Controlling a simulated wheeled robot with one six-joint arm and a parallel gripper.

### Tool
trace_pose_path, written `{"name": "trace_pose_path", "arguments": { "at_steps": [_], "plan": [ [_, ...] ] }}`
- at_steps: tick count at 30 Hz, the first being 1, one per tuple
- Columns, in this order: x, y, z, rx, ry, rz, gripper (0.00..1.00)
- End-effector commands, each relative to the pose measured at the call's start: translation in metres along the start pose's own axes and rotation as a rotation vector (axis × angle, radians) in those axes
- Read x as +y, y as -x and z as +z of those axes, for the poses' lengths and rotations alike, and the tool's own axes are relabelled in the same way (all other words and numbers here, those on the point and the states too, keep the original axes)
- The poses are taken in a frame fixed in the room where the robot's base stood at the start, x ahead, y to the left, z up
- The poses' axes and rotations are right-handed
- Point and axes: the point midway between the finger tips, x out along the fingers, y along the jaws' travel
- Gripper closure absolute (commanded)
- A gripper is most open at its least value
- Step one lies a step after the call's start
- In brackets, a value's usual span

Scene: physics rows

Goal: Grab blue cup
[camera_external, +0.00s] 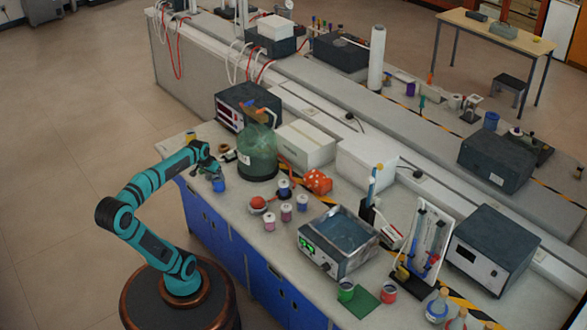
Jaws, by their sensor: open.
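A small blue cup (219,186) stands on the left end of the near lab bench (232,208), close to its front edge. My teal arm reaches over the bench from the left. My gripper (215,175) is open, just above the blue cup or at its rim; I cannot tell whether they touch. The gripper hides the top of the cup.
A large green glass bottle (257,153) stands right of the cup. A blue-filled water bath (340,240) stands beyond. Floor at the left is clear.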

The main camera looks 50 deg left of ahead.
Motion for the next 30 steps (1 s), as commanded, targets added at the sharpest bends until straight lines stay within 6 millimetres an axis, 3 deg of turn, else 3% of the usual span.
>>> {"name": "trace_pose_path", "arguments": {
  "at_steps": [3, 11, 21, 30],
  "plan": [
    [0.000, -0.014, 0.000, -0.001, 0.000, 0.000, 0.21],
    [0.000, -0.030, -0.001, -0.001, 0.000, 0.000, 0.21],
    [0.000, -0.071, -0.002, -0.001, 0.000, 0.000, 0.21],
    [0.000, -0.074, -0.003, 0.001, 0.000, 0.000, 0.21]
  ]
}}
